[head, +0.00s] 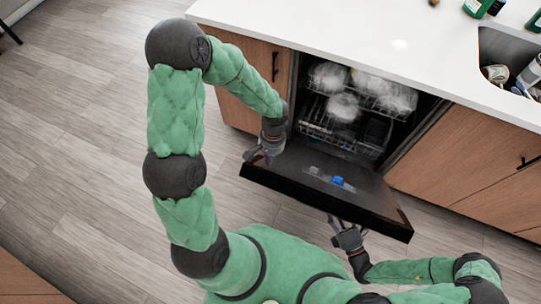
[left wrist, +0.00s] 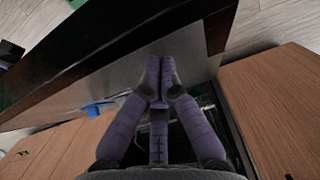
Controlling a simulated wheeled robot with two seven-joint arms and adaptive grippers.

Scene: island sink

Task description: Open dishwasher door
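The dishwasher door (head: 300,185) is dark and folded down, well open, its inner face up with a blue spot on it. It also shows in the left wrist view (left wrist: 75,75). The dishwasher (head: 325,135) behind it is open to view. My left gripper (head: 265,155) is by the door's left side, close to its inner face. In the left wrist view its purple fingers (left wrist: 160,65) meet at the tips with nothing seen between them; whether they touch the door is unclear. My right gripper (head: 338,225) is just outside the door's front edge, partly hidden, its fingers too small to read.
Racks (head: 345,112) with pale dishes fill the dishwasher. Wooden cabinets (head: 460,150) flank it under a white counter (head: 400,45). A sink (head: 510,55) with several items is at the upper right. The wood floor (head: 80,130) on the left is clear.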

